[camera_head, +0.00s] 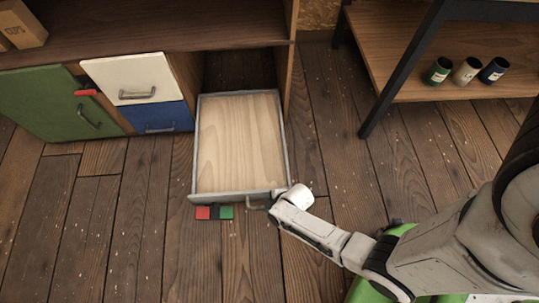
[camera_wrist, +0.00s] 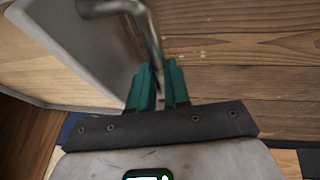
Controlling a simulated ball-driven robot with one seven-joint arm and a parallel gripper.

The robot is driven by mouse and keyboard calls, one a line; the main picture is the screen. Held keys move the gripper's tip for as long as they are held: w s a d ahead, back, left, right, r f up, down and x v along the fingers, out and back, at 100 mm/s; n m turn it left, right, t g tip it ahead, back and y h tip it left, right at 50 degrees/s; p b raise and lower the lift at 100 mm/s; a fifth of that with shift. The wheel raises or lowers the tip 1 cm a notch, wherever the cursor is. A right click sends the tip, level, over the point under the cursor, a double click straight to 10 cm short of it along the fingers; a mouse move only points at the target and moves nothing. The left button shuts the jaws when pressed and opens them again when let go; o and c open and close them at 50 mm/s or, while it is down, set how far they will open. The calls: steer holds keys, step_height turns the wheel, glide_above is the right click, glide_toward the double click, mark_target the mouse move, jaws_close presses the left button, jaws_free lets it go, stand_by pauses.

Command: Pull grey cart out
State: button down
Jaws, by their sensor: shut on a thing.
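The grey cart (camera_head: 197,150) is a low open box with grey walls and a bare pale wood floor. In the head view it stands well out of the dark bay under the cabinet, its back end near the opening. A grey bar handle (camera_head: 254,204) is on its front wall, towards the right. My gripper (camera_head: 272,205) is at this handle. In the wrist view, the teal fingers of my gripper (camera_wrist: 158,88) are shut on the metal handle (camera_wrist: 150,32), beside the grey front wall (camera_wrist: 95,45). The cart looks empty.
Left of the bay are a green door (camera_head: 50,105), a white drawer (camera_head: 130,75) and a blue drawer (camera_head: 160,118). A red and green piece (camera_head: 214,213) shows at the cart's front. A shelf (camera_head: 420,78) with three cans stands right. Plank floor ahead is clear.

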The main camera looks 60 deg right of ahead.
steer(key=c, duration=1.1)
jaws_free()
steer(key=p+v, duration=0.5)
steer(key=v, duration=0.5)
steer(key=shift+s+r, duration=0.15)
steer(key=shift+r, duration=0.2)
step_height(320, 180, up, 47)
steer(key=s+m+g+p, duration=0.1)
steer(key=m+p, duration=0.3)
steer(key=p, duration=0.7)
steer(key=s+d+m+g+h+p, duration=0.1)
steer(key=m+p, duration=0.3)
steer(key=p, duration=0.6)
steer(key=shift+s+d+g+p, duration=0.35)
steer(key=shift+g, duration=0.55)
